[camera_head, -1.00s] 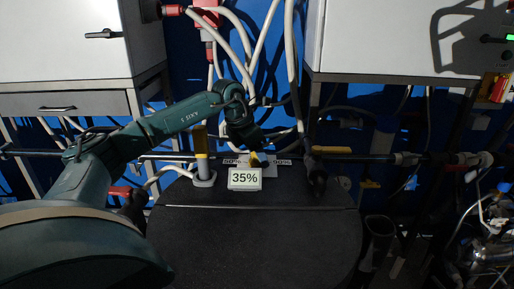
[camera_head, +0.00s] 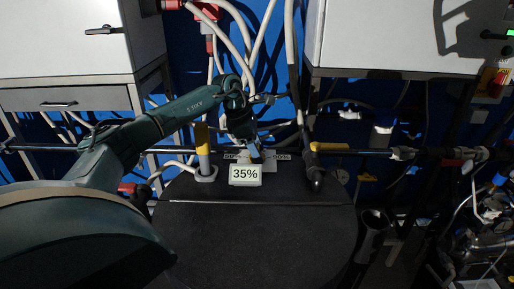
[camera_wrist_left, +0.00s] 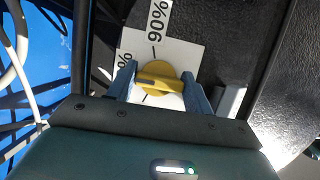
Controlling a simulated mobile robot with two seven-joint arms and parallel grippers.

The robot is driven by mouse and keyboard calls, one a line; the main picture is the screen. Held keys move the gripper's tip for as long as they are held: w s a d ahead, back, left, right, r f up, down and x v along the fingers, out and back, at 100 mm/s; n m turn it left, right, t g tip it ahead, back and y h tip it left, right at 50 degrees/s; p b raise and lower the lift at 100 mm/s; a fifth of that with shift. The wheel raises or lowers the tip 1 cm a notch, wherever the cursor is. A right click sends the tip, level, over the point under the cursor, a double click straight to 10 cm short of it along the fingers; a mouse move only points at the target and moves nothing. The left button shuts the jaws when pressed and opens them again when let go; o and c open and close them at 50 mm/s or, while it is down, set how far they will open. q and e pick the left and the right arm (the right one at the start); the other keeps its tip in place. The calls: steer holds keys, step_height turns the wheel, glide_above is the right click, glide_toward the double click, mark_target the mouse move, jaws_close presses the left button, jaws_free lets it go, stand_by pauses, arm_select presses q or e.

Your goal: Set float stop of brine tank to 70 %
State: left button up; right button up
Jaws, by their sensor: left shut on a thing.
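The brine tank (camera_head: 255,240) is a dark round vessel with a black lid in the middle of the head view. A white display reading 35% (camera_head: 245,174) stands at the lid's back edge. Behind it is a white scale plate (camera_head: 283,156), whose 90% mark shows in the wrist view (camera_wrist_left: 158,24). The yellow float-stop knob (camera_wrist_left: 160,77) lies between the fingers of my left gripper (camera_wrist_left: 160,86), which is shut on it. In the head view my left gripper (camera_head: 252,150) is behind the display and mostly hides the knob. My right gripper is not in view.
A grey post with a yellow top (camera_head: 203,150) stands left of the display. A black fitting with a yellow lever (camera_head: 314,165) stands at the right. White hoses (camera_head: 262,40) hang behind. White cabinets (camera_head: 65,40) flank the tank. The front lid is clear.

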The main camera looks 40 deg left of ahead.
arm_select(q)
steer(key=o, duration=1)
steer(key=shift+r, duration=0.1)
steer(key=v, duration=1.3)
